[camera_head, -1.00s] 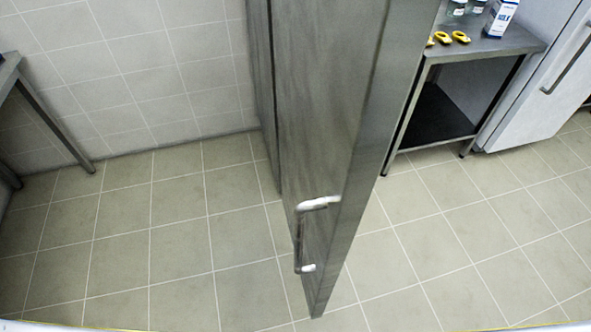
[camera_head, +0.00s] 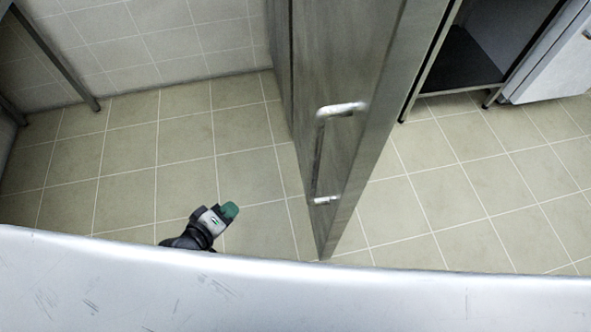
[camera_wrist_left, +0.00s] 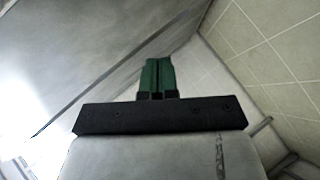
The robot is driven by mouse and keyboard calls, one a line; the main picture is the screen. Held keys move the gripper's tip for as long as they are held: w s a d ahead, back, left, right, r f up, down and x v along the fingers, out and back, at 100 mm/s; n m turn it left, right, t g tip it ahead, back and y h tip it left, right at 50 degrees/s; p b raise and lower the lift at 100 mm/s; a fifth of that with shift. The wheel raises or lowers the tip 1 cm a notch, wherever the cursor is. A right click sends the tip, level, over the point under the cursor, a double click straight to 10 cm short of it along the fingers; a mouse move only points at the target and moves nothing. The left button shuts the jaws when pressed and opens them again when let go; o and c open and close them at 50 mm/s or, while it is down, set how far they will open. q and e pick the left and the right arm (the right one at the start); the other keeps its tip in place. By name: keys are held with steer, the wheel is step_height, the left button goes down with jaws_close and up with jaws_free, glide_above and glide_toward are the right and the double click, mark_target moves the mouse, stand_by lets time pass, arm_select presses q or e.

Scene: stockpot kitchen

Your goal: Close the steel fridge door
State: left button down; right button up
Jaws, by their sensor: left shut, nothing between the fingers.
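The steel fridge door (camera_head: 340,100) stands open in the head view, seen nearly edge-on, with its free edge towards me. Its bar handle (camera_head: 323,150) is on the left face. My left gripper (camera_head: 231,210) has green fingertips and is left of the handle, with a visible gap of floor between them in the picture. Its fingers are shut and empty. They also show at the centre of the left wrist view (camera_wrist_left: 157,75). A large grey surface fills the upper left there; I cannot tell whether it is the door. My right gripper is not in view.
Tiled floor (camera_head: 130,170) is clear on both sides of the door. A steel table with a dark lower shelf (camera_head: 460,65) stands to the right, beside a white cabinet (camera_head: 555,70). Another table's leg (camera_head: 60,65) is at the far left, near the tiled wall.

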arm_select(q)
steer(key=s+d+r+n+t+h+b, duration=0.1)
steer(key=d+r+h+b, duration=0.15)
steer(key=r, duration=0.65)
steer(key=s+d+r+n+t+h+b, duration=0.1)
steer(key=s+d+r+h, duration=0.2)
steer(key=r, duration=0.7)
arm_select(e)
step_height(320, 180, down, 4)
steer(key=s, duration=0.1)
arm_select(q)
steer(key=s+d+p+x, duration=0.1)
steer(key=p+x, duration=0.3)
steer(key=x, duration=0.9)
steer(key=shift+d, duration=0.5)
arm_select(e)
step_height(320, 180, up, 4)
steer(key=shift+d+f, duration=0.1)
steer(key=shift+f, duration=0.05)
arm_select(q)
steer(key=shift+s+h, duration=0.1)
steer(key=shift+h, duration=0.15)
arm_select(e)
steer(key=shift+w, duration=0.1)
